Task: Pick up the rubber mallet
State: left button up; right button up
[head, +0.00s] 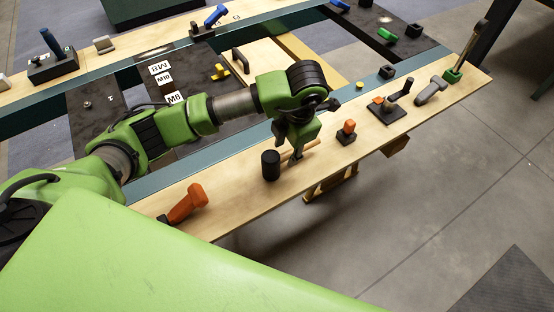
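The rubber mallet has a black cylindrical head (271,165) and a pale wooden handle (312,145) that points right and a little away. It is at the front wooden plank (232,210), head end upright. I cannot tell whether it touches the plank. My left gripper (297,153) points down at the handle, just right of the head, and its fingers overlap the handle. The fingers are small and dark here, so I cannot tell whether they are closed on it. My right gripper is not in view.
An orange-handled tool (184,204) lies left on the plank. An orange-topped block (346,132), a dark plate with an orange part (386,110) and a grey tool (431,91) stand to the right. The plank's front edge drops to open floor.

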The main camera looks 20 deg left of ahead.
pick_arm(q)
jog(key=shift+w+a+f, duration=0.1)
jog(key=shift+w+f, duration=0.05)
jog(key=shift+f, duration=0.6)
jog(key=shift+w+a+f, duration=0.1)
jog(key=shift+f, duration=0.6)
grip_shut()
jog(key=shift+r, duration=0.15)
